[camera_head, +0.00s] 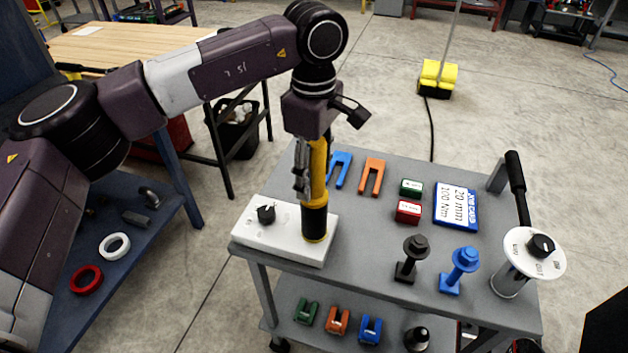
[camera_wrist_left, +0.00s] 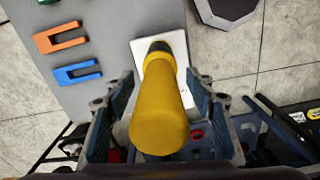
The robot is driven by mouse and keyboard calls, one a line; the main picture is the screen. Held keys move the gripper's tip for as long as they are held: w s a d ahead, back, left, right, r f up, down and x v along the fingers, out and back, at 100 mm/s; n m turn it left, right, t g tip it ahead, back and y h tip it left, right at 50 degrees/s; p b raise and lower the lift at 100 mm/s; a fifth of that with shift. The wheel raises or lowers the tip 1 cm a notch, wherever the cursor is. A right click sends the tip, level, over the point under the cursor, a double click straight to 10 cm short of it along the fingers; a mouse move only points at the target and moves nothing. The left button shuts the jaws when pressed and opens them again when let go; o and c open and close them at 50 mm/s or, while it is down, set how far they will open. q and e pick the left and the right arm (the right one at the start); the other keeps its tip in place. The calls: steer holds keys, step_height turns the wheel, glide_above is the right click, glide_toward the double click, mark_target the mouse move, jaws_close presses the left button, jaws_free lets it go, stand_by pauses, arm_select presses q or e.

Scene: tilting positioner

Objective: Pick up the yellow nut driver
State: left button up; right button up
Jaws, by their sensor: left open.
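The yellow nut driver (camera_head: 315,182) stands upright at the white block (camera_head: 262,232) on the near left corner of the grey cart. It has a yellow handle and a black lower part with a yellow band. My left gripper (camera_head: 305,180) is over it, pointing down. In the left wrist view my left gripper (camera_wrist_left: 164,105) is open, with one finger on each side of the yellow handle (camera_wrist_left: 160,112). Gaps show between the handle and both fingers. The driver's tip is hidden. My right gripper is not in view.
The grey cart (camera_head: 395,260) also holds blue (camera_head: 338,168) and orange (camera_head: 371,176) forks, small green and red blocks, a blue sign (camera_head: 456,205), black and blue bolt-shaped pieces (camera_head: 460,265) and a dial post (camera_head: 530,255). A black knob (camera_head: 266,214) sits on the white block.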

arm_select(q)
steer(key=c, duration=1.3)
steer(key=shift+r, duration=0.1)
steer(key=shift+c, duration=0.3)
steer(key=shift+w, duration=0.1)
